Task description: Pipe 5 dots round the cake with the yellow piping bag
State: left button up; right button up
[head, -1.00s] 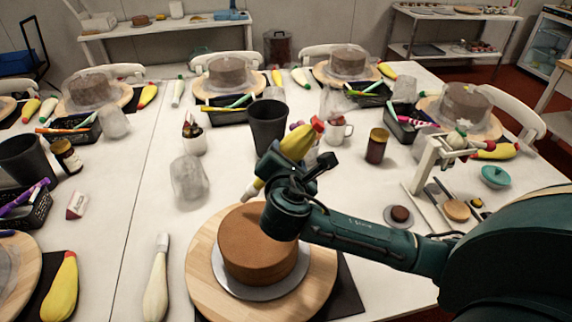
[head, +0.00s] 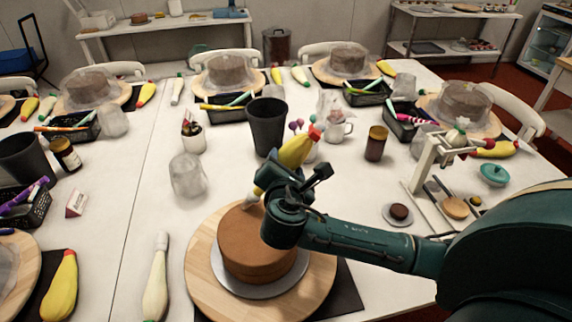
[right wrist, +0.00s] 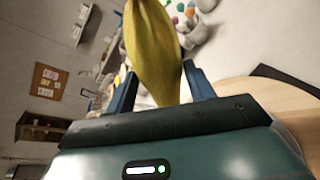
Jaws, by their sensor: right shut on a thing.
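The brown cake (head: 250,245) sits on a grey board (head: 290,283) on the round wooden turntable (head: 203,262). My right gripper (head: 290,178) is shut on the yellow piping bag (head: 296,151), above the far side of the cake. The bag is tilted, its red end up and its pale nozzle (head: 254,196) down by the cake's far top edge. I cannot tell if the nozzle touches the cake. In the right wrist view the bag (right wrist: 152,50) stands between the two blue fingers (right wrist: 160,90). No dots show on the visible cake top; my arm hides its right part. My left gripper is not in view.
A white piping bag (head: 157,280) lies left of the turntable, and another yellow bag (head: 60,288) lies farther left. A dark cup (head: 267,125), a clear cup (head: 188,175) and a brown jar (head: 376,144) stand behind. A small white stand (head: 428,165) is at right.

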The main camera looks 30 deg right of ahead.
aim_at(286, 149)
jog(key=shift+c, duration=1)
jog(key=shift+r, duration=0.4)
jog(key=o, duration=0.4)
jog(key=shift+c, duration=0.2)
jog(key=shift+r, duration=0.1)
jog(key=shift+r, duration=1.45)
